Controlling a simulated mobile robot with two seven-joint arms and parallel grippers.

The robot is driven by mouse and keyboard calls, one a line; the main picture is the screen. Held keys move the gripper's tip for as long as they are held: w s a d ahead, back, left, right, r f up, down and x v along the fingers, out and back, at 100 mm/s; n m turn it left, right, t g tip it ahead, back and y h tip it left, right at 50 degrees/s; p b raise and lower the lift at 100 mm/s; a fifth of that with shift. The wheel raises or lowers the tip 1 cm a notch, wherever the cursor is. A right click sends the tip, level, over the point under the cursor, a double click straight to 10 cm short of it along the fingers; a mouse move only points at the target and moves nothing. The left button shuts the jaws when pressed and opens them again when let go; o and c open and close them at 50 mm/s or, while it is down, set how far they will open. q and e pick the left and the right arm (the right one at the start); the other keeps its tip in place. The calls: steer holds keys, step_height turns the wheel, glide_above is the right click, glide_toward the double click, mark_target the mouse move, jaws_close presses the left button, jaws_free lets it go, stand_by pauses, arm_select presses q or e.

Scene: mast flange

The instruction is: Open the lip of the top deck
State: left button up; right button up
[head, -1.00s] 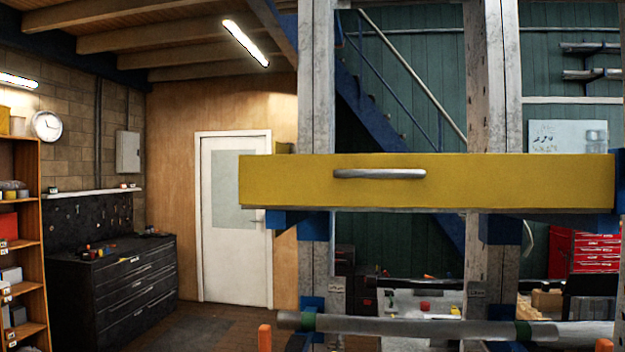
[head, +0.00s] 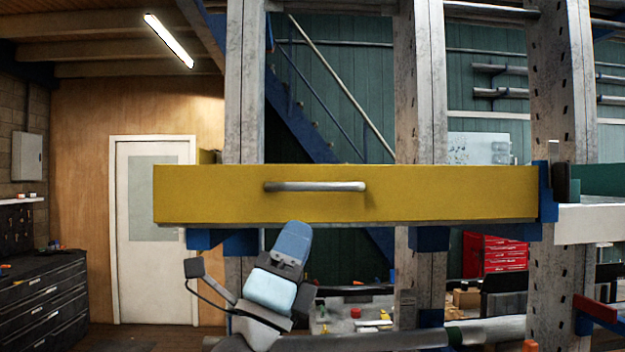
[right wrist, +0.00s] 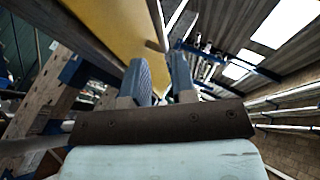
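The lip of the top deck is a long yellow panel (head: 440,192) across the middle of the head view, its face upright. A grey bar handle (head: 315,187) is fixed to it, left of its middle. My right gripper (head: 294,230) is raised just below the handle, apart from it in the picture. In the right wrist view the two blue-grey fingers (right wrist: 166,76) stand apart with nothing between them. The yellow panel (right wrist: 108,28) runs up to the left there, and a grey bar, likely the handle (right wrist: 156,25), lies beyond the fingertips. My left gripper is not in view.
Grey perforated posts (head: 420,90) stand behind the panel, with blue brackets (head: 240,241) under it. A grey horizontal rail (head: 490,331) runs low at the right. A white beam (head: 590,224) adjoins at the far right. The space left of the panel is clear toward the door (head: 155,270).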

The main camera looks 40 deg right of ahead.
mark_target(319, 187)
steer(key=p+x, duration=0.2)
steer(key=x, duration=0.6)
steer(key=shift+r+p, duration=0.25)
steer(key=shift+p, duration=0.05)
steer(key=shift+w+d+r, duration=0.25)
steer(key=shift+d+r, duration=0.15)
steer(key=shift+d, duration=0.05)
steer(key=shift+c, duration=0.5)
jaws_close()
